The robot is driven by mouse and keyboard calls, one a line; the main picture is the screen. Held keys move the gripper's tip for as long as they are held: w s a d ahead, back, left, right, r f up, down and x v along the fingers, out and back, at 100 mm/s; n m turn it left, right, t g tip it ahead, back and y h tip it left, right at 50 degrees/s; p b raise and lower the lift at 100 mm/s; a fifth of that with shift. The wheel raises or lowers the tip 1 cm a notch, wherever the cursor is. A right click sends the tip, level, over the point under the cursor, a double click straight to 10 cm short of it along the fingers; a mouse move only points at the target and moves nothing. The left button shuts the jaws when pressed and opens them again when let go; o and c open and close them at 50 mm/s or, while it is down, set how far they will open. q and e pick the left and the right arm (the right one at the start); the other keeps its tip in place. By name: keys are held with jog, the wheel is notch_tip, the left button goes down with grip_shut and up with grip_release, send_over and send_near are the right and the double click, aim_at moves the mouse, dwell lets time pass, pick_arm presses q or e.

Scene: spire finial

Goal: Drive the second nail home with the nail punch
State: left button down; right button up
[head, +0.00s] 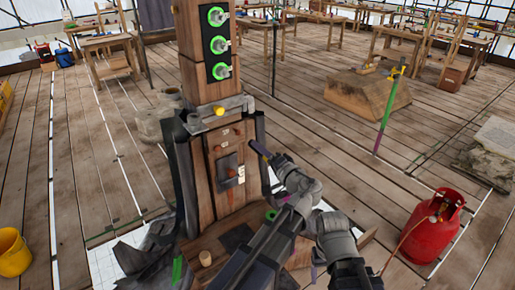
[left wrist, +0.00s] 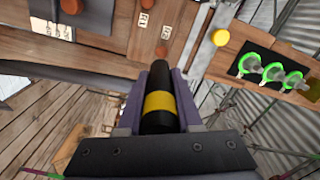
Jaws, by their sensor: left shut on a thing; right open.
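My left gripper (head: 262,152) is shut on the nail punch, a dark rod with a yellow band. In the left wrist view the punch (left wrist: 158,105) stands between the purple fingers and points at the wooden post. The post (head: 205,190) carries a board with small labels beside two small brown spots, likely the nails. The spots also show in the left wrist view, one of them the second nail (left wrist: 163,52). The punch tip appears close to the board, but I cannot tell whether it touches a nail. I cannot make out my right gripper.
A yellow knob (head: 219,111) on a metal bracket and a panel of green rings (head: 219,45) sit above the board. A dark plate (head: 230,172) with a brown knob sits below. A red gas cylinder (head: 435,225) stands at right, and a yellow bucket (head: 13,252) at left.

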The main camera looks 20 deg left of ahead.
aim_at(238, 132)
pick_arm(q)
jog(key=shift+d+r, duration=0.1)
jog(key=shift+r, duration=0.05)
jog(key=shift+s+a, duration=0.15)
jog(key=shift+a, duration=0.05)
jog(key=shift+w+a, duration=0.2)
jog(key=shift+w, duration=0.2)
jog(key=shift+x, duration=2.8)
